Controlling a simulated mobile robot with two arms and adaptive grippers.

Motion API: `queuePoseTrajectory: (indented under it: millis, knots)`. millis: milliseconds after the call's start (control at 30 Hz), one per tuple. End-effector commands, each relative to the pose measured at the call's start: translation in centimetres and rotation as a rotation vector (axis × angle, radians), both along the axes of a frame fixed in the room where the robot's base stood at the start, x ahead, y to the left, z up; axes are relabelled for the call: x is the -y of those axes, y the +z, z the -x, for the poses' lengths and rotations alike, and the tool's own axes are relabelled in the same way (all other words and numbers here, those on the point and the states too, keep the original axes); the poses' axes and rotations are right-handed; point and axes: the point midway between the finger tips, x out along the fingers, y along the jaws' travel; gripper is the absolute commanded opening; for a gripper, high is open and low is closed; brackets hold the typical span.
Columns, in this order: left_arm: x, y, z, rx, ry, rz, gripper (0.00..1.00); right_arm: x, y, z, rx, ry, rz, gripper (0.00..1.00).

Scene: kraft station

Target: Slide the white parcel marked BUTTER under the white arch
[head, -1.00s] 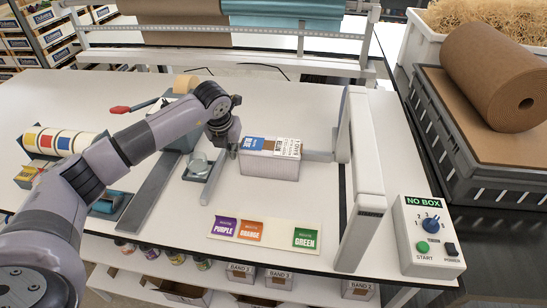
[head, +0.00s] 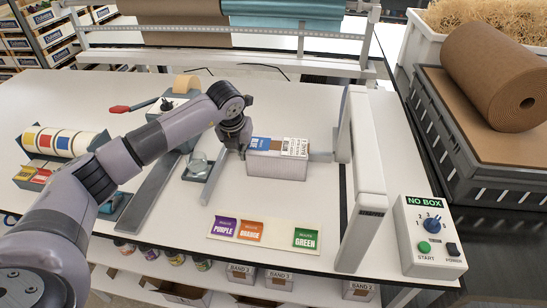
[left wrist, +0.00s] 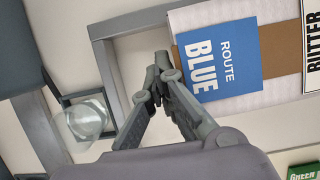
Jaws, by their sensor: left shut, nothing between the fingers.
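The white parcel (head: 276,168) lies on the white bench, left of the white arch (head: 371,150) and apart from its posts. It carries a blue ROUTE BLUE sticker, a brown band and a white label; in the left wrist view the parcel (left wrist: 255,110) shows BUTTER on that label. My left gripper (head: 242,153) is low at the parcel's left end. In the left wrist view the left gripper (left wrist: 163,62) has its fingertips together and empty, at or very near the parcel's end; contact is hard to tell. My right gripper is not in view.
A grey bar (head: 321,157) lies right of the parcel, towards the arch. A sticker card (head: 264,232) lies in front. A small dish (head: 199,167) is left of my gripper. A control box reading NO BOX (head: 428,236) stands beyond the arch.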

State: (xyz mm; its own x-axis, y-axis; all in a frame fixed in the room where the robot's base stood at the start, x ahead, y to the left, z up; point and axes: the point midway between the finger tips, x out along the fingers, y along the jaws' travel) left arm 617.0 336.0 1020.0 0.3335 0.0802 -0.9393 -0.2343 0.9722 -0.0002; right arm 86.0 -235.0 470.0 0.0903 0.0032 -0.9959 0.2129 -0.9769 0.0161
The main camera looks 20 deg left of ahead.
Motion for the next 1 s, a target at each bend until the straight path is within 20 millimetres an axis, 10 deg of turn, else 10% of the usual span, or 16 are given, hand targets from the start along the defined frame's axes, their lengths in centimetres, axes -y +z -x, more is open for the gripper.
queuePoseTrajectory:
  millis: [1000]
  knots:
    - [3.1,-0.1,-1.0,-0.001,-0.002,0.002,0.0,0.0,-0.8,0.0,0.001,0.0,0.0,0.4]
